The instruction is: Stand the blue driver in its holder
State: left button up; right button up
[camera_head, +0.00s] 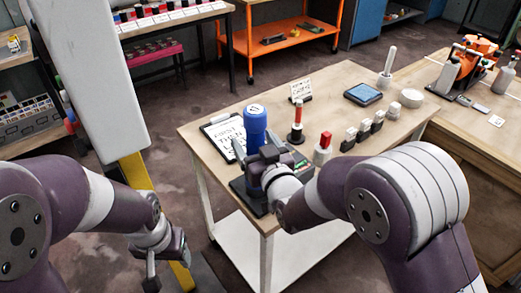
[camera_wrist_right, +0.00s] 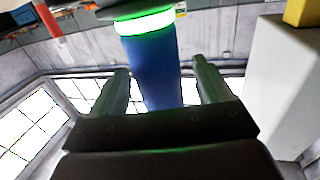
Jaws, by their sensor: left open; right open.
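The blue driver (camera_head: 256,126) stands upright near the front left of the table, over a black base (camera_head: 240,190) that looks like its holder. My right gripper (camera_head: 266,158) is open around it, partly hiding its lower part. In the right wrist view, the blue driver (camera_wrist_right: 153,72) runs between the two open fingers (camera_wrist_right: 165,75), with a glowing green ring (camera_wrist_right: 145,23) around one end beside a dark disc. How deep it sits in the base is hidden. My left gripper (camera_head: 165,262) is open and empty, off the table's left side.
A red-and-black tool (camera_head: 298,118), a red-topped piece (camera_head: 325,142) and several small blocks (camera_head: 363,128) stand to the right. A blue tablet (camera_head: 362,94) and white discs (camera_head: 411,98) lie farther back.

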jog(key=v, duration=1.2)
jog(key=s+d+f+g+h, duration=0.2)
jog(key=s+f+g+h, duration=0.15)
jog(key=f+g, duration=0.6)
jog(key=s+d+f+m+g+h, duration=0.2)
jog(key=s+d+f+g, duration=0.25)
jog(key=s+d, duration=0.3)
jog(key=d+r+m+p, duration=0.1)
jog(key=d+r+p, duration=0.1)
jog(key=r+p, duration=0.4)
jog(key=d+r+m+g+p, duration=0.1)
jog(key=d+r+p, duration=0.1)
jog(key=r+p, duration=0.5)
jog(key=shift+w+d+r+h, duration=0.25)
jog(key=shift+w+r+h, duration=0.2)
jog(key=shift+r, duration=0.4)
